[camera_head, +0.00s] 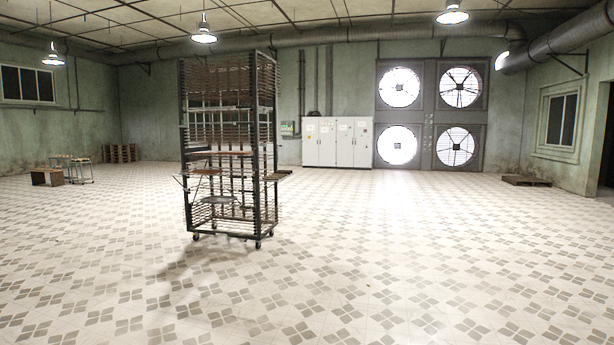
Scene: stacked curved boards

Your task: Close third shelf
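A tall dark metal rack (257,150) on casters stands left of the middle of the room, some way off. It holds many closely spaced rails and several boards at different heights. A brown board (220,153) lies at mid height. Below it, a board (200,172) sticks out a little on the left side. Another board (276,176) sticks out on the right. A grey board (219,200) sits low in the rack. I cannot tell which one is the third shelf. My gripper is not in view.
The tiled floor (400,270) in front of and around the rack is clear. White cabinets (337,142) stand at the back wall. A small table and stool (80,168) and a wooden box (46,177) are far left. A pallet (526,181) lies far right.

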